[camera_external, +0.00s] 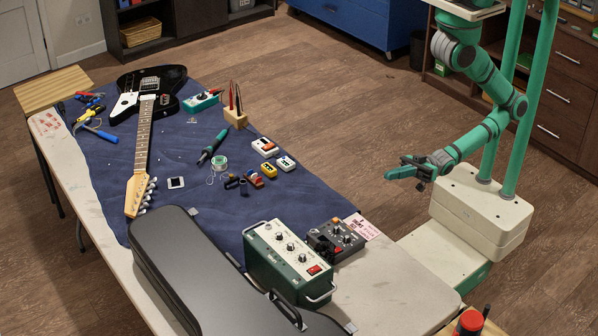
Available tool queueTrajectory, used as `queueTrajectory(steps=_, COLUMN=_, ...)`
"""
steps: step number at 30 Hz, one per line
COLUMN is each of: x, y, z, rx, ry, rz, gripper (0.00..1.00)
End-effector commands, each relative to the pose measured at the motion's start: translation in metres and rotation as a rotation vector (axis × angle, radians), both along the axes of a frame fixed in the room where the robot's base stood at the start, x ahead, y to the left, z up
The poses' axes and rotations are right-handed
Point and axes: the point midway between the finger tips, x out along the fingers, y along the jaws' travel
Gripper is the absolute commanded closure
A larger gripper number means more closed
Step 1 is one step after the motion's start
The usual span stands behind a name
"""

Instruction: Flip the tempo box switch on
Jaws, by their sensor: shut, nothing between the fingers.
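A green box with a pale top panel, several knobs and a red rocker switch (314,269) stands at the table's near right end. A smaller dark grey box (335,240) with knobs stands right beside it. I cannot read a label on either, so I cannot tell which is the tempo box, nor how the red switch is set. My gripper (393,170) is shut and empty, in the air beyond the table's right edge. It is well apart from both boxes, above and to the right of them in the picture.
A black guitar case (205,275) lies close to the green box's left. A pink-white paper (362,226) lies by the dark box. Small pedals (265,147), a soldering iron (213,146) and a guitar (145,130) lie on the blue cloth. The table's right corner (395,290) is bare.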

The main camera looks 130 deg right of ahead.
Motion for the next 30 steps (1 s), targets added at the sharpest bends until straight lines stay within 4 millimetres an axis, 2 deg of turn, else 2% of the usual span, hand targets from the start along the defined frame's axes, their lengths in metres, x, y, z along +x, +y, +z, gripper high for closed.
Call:
queueTrajectory(steps=1, x=0.013, y=0.004, z=0.006, rx=0.006, ry=-0.048, rz=0.008, gripper=1.00)
queueTrajectory(steps=6, x=0.046, y=0.020, z=0.025, rx=0.019, ry=-0.192, rz=0.060, gripper=1.00)
queueTrajectory(steps=18, x=0.116, y=0.058, z=0.068, rx=-0.020, ry=-0.482, rz=0.269, gripper=1.00)
queueTrajectory(steps=24, x=0.145, y=0.074, z=0.082, rx=-0.077, ry=-0.582, rz=0.413, gripper=1.00)
queueTrajectory(steps=30, x=0.172, y=0.087, z=0.088, rx=-0.158, ry=-0.642, rz=0.578, gripper=1.00)
